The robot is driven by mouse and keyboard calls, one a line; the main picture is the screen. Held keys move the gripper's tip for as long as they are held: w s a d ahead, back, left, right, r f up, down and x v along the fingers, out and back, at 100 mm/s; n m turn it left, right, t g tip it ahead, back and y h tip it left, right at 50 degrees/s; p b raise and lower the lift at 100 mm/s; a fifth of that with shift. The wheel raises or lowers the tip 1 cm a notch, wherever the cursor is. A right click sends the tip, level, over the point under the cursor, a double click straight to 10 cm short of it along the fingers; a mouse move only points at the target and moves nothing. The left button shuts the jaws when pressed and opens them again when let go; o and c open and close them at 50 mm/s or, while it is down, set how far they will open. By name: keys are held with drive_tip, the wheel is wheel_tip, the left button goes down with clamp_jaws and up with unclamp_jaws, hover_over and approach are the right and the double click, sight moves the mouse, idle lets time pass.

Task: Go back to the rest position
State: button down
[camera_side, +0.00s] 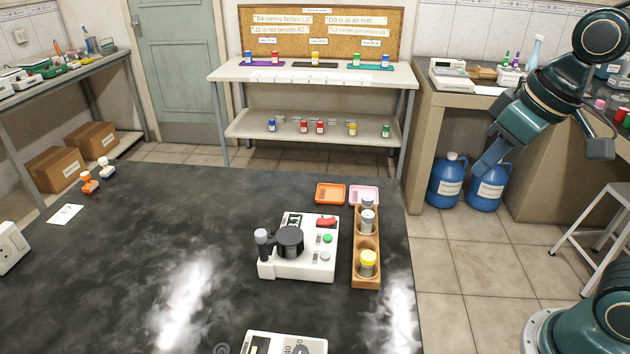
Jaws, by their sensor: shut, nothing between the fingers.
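My gripper (487,163) is at the upper right, raised in the air to the right of the black bench (150,262). It points down and to the left, in front of the view of the blue jugs on the floor. It is shut with nothing in it, and it touches nothing that I can see. The white instrument (297,262) with a dark round cap, a red switch and a green button stands on the bench, well left of and below my gripper.
An orange tray (331,193) and a pink tray (363,195) lie behind the instrument. Blue jugs (447,180) stand under the back counter. A stool (605,215) is at the far right.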

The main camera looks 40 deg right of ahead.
drive_tip(key=s+d+f+t, duration=0.1)
drive_tip(key=s, duration=0.5)
drive_tip(key=shift+d+f+m, duration=0.15)
drive_tip(key=shift+d+m, duration=0.1)
drive_tip(key=shift+m, duration=0.05)
